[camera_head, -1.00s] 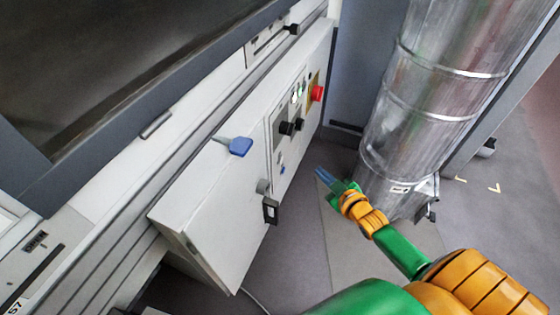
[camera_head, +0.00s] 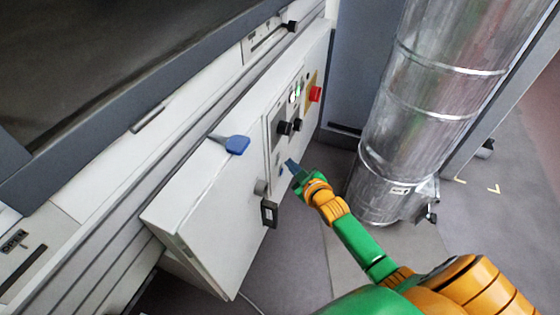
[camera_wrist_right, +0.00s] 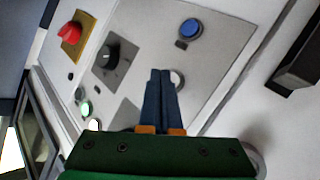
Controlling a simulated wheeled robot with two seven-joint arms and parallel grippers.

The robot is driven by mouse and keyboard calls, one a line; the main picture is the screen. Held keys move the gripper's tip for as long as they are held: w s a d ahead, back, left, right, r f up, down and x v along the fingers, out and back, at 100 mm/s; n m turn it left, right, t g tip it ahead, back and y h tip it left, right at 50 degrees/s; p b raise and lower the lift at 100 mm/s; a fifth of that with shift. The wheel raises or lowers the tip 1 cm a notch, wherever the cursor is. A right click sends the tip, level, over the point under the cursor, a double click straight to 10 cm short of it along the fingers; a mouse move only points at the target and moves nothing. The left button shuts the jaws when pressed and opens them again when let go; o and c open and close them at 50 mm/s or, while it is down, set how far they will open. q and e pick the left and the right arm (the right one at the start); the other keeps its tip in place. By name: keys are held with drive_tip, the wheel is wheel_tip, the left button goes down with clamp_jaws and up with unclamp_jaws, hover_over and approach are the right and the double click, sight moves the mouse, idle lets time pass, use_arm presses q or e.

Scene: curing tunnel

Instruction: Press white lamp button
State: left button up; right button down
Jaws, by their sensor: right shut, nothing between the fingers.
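The control panel (camera_head: 275,150) is on the front of a light grey cabinet. In the right wrist view, a round white button (camera_wrist_right: 178,78) shows just right of my fingertips, partly hidden behind them. A small white lit lamp (camera_wrist_right: 94,124) sits at lower left beside a green lit one (camera_wrist_right: 86,108). My right gripper (camera_head: 291,164) is shut and empty, its blue fingers pointing at the lower part of the panel. It also shows in the right wrist view (camera_wrist_right: 160,72). I cannot tell whether the tips touch the panel. My left gripper is not in view.
A blue button (camera_wrist_right: 190,27), a black knob (camera_wrist_right: 108,57) and a red emergency button (camera_wrist_right: 70,31) share the panel. A blue handle (camera_head: 237,145) and a black latch (camera_head: 269,212) stick out of the cabinet. A large metal duct (camera_head: 420,110) stands right of my arm.

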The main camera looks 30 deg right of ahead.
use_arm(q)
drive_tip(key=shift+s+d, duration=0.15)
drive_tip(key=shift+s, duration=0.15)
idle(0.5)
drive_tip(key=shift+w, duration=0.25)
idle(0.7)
use_arm(e)
drive_tip(key=shift+w+a, duration=0.25)
drive_tip(key=shift+w, duration=0.05)
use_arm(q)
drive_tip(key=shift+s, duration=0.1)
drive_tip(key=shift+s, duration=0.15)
